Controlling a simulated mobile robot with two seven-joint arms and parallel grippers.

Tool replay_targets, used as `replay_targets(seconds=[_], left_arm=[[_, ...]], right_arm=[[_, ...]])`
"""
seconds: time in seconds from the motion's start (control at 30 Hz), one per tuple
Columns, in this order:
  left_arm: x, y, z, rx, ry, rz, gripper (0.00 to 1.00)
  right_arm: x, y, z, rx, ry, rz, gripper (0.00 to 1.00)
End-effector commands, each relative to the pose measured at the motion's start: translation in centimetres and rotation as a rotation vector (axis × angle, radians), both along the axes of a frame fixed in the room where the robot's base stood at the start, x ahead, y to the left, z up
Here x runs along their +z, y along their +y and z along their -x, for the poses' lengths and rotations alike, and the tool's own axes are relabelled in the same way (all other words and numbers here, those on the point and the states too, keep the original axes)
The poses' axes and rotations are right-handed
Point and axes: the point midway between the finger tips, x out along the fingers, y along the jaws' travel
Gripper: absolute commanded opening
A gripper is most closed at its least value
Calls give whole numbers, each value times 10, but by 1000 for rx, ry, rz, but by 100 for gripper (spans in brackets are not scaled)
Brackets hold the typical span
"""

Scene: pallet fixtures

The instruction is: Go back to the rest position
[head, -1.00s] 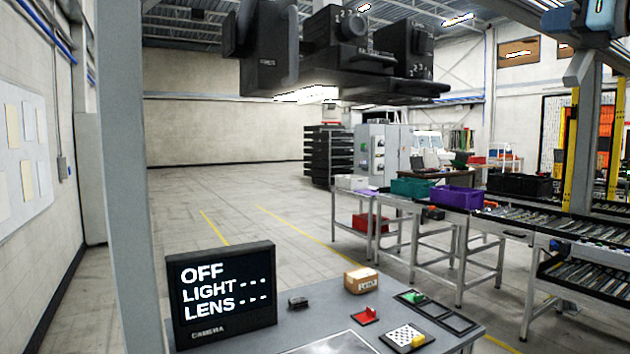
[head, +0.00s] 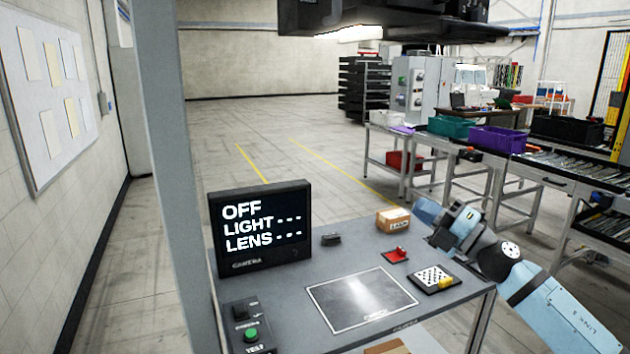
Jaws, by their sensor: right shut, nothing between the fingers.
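My right arm comes in from the lower right, light blue with dark joints. Its right gripper (head: 434,239) is over the right part of the grey workbench (head: 345,248), shut and empty. It is small and partly hidden by my own wrist. My left gripper is not in view.
On the bench are a monitor (head: 261,228) reading OFF, LIGHT, LENS, a small cardboard box (head: 393,219), a red block (head: 398,253), a checkered plate (head: 433,278) and a panel with a green button (head: 250,334). A black camera unit (head: 400,22) hangs overhead. A grey post (head: 168,150) stands left.

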Motion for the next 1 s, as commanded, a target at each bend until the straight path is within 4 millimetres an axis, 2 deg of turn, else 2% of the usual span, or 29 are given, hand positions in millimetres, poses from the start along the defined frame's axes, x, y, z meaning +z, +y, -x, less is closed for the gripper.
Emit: replay_targets(seconds=[0.03,0.1,0.27,0.37,0.47,0.6,0.7,0.8,0.9,1.0], left_arm=[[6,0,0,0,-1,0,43],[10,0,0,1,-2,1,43],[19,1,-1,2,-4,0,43],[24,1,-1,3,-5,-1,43],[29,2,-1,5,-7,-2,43],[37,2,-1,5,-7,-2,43],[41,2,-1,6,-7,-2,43],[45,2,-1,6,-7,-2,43],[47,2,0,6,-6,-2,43],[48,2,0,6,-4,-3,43]], right_arm=[[-29,7,9,3,83,-80,0],[-66,12,21,-8,189,-187,0],[-148,18,58,-58,446,-422,0],[-199,19,89,-109,614,-562,0],[-249,18,125,-172,786,-695,0],[-315,18,188,-280,1032,-871,0],[-356,18,241,-367,1203,-988,0],[-388,18,292,-451,1354,-1088,0],[-409,18,334,-520,1469,-1162,0],[-421,19,362,-566,1542,-1209,0]])
